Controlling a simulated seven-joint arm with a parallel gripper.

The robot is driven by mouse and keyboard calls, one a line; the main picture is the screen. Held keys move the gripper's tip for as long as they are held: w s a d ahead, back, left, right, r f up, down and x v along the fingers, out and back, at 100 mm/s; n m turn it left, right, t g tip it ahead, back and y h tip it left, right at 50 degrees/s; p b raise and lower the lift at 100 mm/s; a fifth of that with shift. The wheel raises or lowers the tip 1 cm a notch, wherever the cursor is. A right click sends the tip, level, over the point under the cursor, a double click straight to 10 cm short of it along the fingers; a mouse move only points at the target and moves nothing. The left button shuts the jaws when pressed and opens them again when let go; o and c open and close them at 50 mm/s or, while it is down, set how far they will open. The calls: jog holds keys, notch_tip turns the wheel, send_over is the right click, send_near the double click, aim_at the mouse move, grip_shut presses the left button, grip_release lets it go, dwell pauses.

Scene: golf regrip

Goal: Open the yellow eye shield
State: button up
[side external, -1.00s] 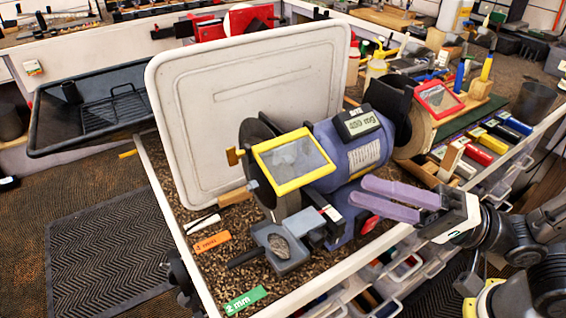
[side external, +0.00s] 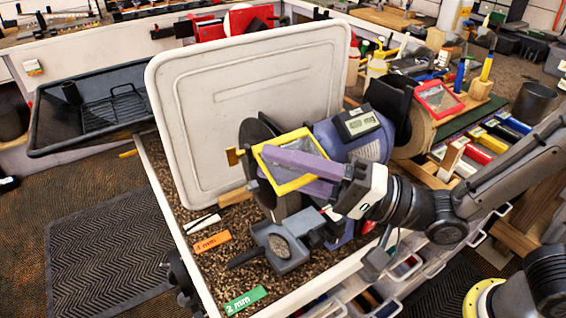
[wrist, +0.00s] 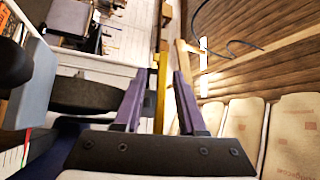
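The yellow eye shield (side external: 298,134), a yellow frame with a clear pane, sits tilted over the grinding wheel at the left end of the blue grinder (side external: 360,143). My gripper (side external: 268,163) is at its near right side. One purple finger lies across the front of the pane; the other is partly hidden behind or below the frame. In the wrist view, the shield's yellow edge (wrist: 161,75) stands between the two fingers of my gripper (wrist: 160,70), with narrow gaps on both sides. The gripper looks open around the edge.
A grey tool rest (side external: 283,247) sits below the shield. A white upright lid (side external: 245,75) stands behind the grinder. A red-framed shield (side external: 438,98) is at the right end. Orange (side external: 211,242) and green (side external: 246,299) tags lie on the gravelly bed.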

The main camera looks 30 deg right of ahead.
grip_shut()
dwell(1.4)
